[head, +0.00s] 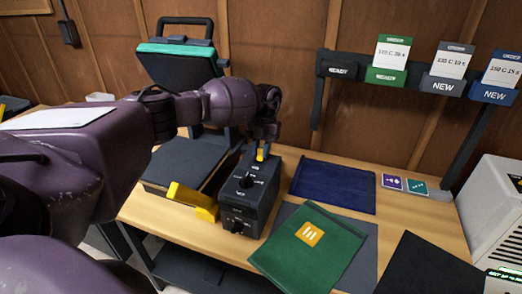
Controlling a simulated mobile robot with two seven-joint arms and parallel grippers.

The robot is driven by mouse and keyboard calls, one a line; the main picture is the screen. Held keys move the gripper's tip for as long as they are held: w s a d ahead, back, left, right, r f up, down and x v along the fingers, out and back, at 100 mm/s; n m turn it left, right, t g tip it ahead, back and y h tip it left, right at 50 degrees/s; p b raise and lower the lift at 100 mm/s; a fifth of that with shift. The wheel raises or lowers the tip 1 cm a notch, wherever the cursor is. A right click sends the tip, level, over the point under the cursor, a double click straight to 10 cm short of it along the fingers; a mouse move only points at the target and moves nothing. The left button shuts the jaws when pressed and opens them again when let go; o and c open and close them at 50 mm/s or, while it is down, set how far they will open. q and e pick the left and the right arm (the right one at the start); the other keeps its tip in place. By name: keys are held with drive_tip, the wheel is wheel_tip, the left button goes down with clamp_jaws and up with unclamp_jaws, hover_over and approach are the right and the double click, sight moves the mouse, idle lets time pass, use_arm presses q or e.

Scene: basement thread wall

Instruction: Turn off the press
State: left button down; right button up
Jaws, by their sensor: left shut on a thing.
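The press (188,66) stands at the back left, with a raised dark upper plate edged in teal and a black handle on top. Its dark lower plate (178,165) is partly hidden by my left arm. A dark control box (248,192) with knobs stands at its right side, and a yellow handle (194,201) sticks out at the front. My left gripper (263,150) points down at the box's far end, shut on a small yellow piece (262,154). The fingers hide much of that piece. My right gripper is out of view.
A blue cloth (333,185) and a green cloth (308,248) with an orange patch lie on the wooden table. Two small cards (392,182) lie to the right. A dark rack (400,75) with labelled tags stands behind. A white machine (492,215) is at far right.

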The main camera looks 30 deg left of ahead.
use_arm(q)
drive_tip(key=c, duration=1.1)
unclamp_jaws()
drive_tip(key=shift+o, duration=0.7)
drive_tip(key=shift+w+r, duration=0.25)
drive_tip(key=shift+r, duration=0.3)
drive_tip(key=b+v, duration=0.1)
drive_tip(key=v, duration=0.8)
drive_tip(key=shift+r, duration=0.25)
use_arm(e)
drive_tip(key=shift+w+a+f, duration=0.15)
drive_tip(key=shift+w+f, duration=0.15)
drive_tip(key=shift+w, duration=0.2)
use_arm(q)
drive_tip(key=shift+w+a, duration=0.1)
